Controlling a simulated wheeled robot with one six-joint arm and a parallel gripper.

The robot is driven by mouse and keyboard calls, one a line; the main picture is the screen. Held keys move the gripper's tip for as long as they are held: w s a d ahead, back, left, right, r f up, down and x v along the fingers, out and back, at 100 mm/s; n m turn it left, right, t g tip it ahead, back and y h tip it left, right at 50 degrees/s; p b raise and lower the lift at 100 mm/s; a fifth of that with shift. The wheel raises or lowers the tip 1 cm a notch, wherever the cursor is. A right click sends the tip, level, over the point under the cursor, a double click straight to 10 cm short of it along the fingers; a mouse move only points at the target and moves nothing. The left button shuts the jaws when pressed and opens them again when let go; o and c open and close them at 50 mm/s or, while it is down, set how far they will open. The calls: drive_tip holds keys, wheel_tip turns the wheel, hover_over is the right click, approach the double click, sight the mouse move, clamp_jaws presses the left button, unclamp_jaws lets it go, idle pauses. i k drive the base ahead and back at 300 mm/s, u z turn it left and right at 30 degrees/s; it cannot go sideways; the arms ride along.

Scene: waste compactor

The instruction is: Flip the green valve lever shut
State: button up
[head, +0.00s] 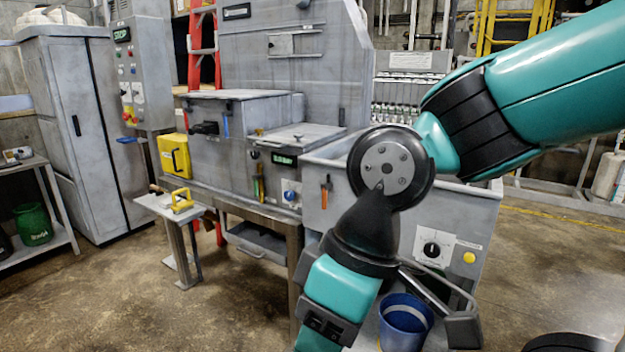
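My teal arm crosses the right side, bends at a black joint and runs down past the bottom edge in front of the machine. The fingertips of my gripper are not in view. My arm hides part of the bin front.
A blue bucket (404,322) stands low beside my arm. A narrow side table (168,206) with a yellow object stands at the left of the machine. A grey cabinet (75,130) and a shelf with a green container (33,224) are farther left. Floor at front left is clear.

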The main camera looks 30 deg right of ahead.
sight(255, 177)
drive_tip(key=i, duration=0.75)
drive_tip(key=u, duration=0.45)
drive_tip(key=i, duration=1.85)
drive_tip(key=z, duration=0.2)
